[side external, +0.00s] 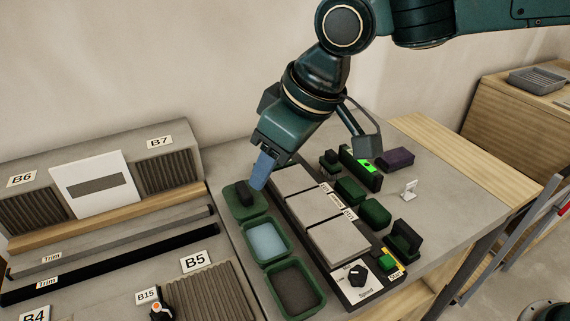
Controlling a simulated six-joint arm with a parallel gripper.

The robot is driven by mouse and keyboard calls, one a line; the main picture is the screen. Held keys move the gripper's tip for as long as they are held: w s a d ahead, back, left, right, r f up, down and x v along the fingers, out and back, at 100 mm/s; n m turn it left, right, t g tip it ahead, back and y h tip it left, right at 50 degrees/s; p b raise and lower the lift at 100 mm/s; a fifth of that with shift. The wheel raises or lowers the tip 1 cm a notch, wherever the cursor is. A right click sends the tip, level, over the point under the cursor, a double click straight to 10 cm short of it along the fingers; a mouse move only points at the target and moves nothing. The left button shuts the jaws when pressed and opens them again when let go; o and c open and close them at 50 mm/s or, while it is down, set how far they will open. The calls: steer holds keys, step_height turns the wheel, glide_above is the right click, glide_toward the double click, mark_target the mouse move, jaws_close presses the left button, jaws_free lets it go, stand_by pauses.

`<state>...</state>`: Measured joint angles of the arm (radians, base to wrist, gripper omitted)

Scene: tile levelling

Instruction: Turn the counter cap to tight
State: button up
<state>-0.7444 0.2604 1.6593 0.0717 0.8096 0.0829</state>
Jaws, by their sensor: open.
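My gripper (262,172) points down over the left end of the row of green trays, its blue-grey fingers just above and to the right of a dark block in the nearest-to-wall green tray (259,208). It is open; I see nothing held, and the gap between the fingers is hard to make out from this side. I cannot pick out a cap marked as the counter cap, nor a "tight" mark. A black round knob (358,272) sits on a white plate labelled "Speed" at the front of the tile fixture, well away from my gripper.
Grey tiles (339,243) lie in a dark frame beside the trays. Green blocks (375,213), a unit with a lit green display (366,167) and a purple block (395,158) stand to the right. Ribbed racks (160,170) fill the left. The grey tabletop (440,180) is clear at right.

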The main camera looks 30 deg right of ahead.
steer(key=n+g+y, duration=0.1)
steer(key=n+g, duration=0.4)
steer(key=n, duration=0.9)
glide_above(160, 307)
steer(key=w+d, duration=0.1)
steer(key=d, duration=0.4)
step_height(160, 307, down, 9)
steer(key=shift+w+d+f+y, duration=0.15)
steer(key=shift+w+y, duration=0.05)
steer(key=shift+y, duration=0.1)
steer(key=shift+f, duration=0.1)
steer(key=x, duration=1.3)
steer(key=shift+f, duration=0.3)
steer(key=c, duration=1)
